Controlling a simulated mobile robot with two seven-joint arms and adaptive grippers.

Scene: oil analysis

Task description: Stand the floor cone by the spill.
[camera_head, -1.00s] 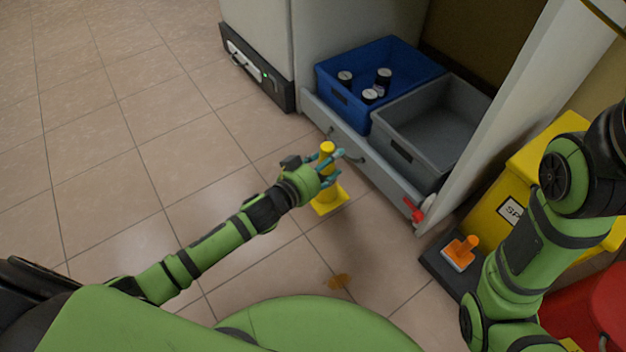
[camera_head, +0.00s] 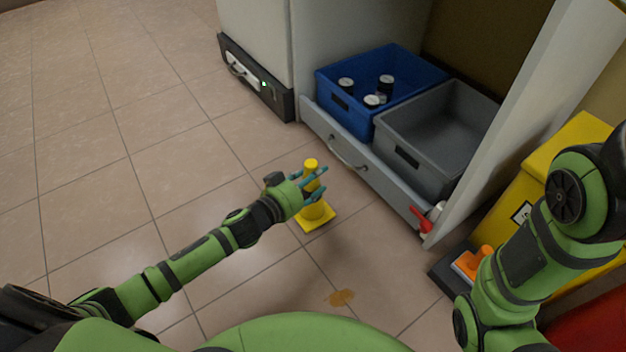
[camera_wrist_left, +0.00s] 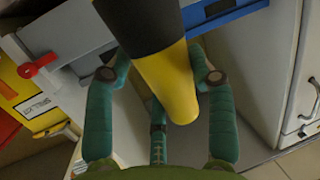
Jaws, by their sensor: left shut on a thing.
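The yellow floor cone (camera_head: 314,212) is upright in the head view, with its square base low over or on the floor; I cannot tell if it touches. My left gripper (camera_head: 313,184) is shut on the cone's upper part. In the left wrist view the cone (camera_wrist_left: 170,88) shows yellow with a black band, between the green fingers of the left gripper (camera_wrist_left: 160,70). The spill (camera_head: 341,298) is a small brown-orange patch on the tiles, below and slightly right of the cone, apart from it. My right gripper is out of view.
A blue crate (camera_head: 342,112) with several dark containers and an empty grey crate (camera_head: 388,150) sit in the open cabinet drawer (camera_head: 345,150). A yellow bin (camera_head: 530,170) and an orange-handled tool (camera_head: 472,262) are at the right. The floor at left is clear.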

